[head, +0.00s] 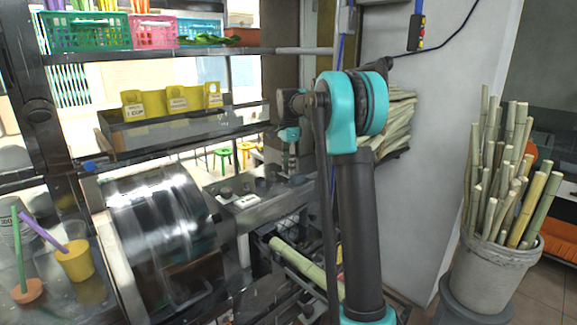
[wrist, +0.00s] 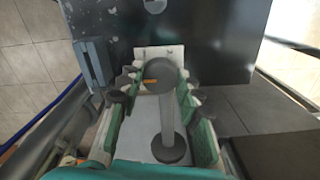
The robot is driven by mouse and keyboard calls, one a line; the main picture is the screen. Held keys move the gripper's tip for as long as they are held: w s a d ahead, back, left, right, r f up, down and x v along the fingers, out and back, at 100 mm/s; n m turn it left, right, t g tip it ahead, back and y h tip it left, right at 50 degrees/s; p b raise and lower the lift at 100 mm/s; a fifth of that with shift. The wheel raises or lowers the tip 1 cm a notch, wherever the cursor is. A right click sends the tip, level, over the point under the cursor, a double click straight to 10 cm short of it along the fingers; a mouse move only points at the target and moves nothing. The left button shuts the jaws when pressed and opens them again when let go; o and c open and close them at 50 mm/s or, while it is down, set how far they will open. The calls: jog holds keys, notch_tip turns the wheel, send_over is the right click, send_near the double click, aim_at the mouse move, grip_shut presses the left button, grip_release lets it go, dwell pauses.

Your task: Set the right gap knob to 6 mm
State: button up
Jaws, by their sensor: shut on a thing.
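In the wrist view a round dark grey knob (wrist: 162,70) with an orange mark on its left side stands on a grey post with a dark round foot. The post rises from a white plate (wrist: 145,53) with small dark marks too small to read. The fingers of my gripper (wrist: 158,92) lie on both sides of the knob and are shut on it. In the head view my gripper (head: 291,168) points down at the right part of the press top (head: 232,208); the knob it holds cannot be made out there. The orange mark points left.
The press's shiny metal drum cover (head: 160,222) stands to the left. Another dark knob (head: 225,191) sits on the press top. A shelf with yellow boxes (head: 176,100) is behind. A bucket of cane (head: 490,270) stands at the right. A wall is behind my arm.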

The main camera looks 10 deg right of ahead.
jog(key=o, duration=1.2)
notch_tip(320, 180, up, 12)
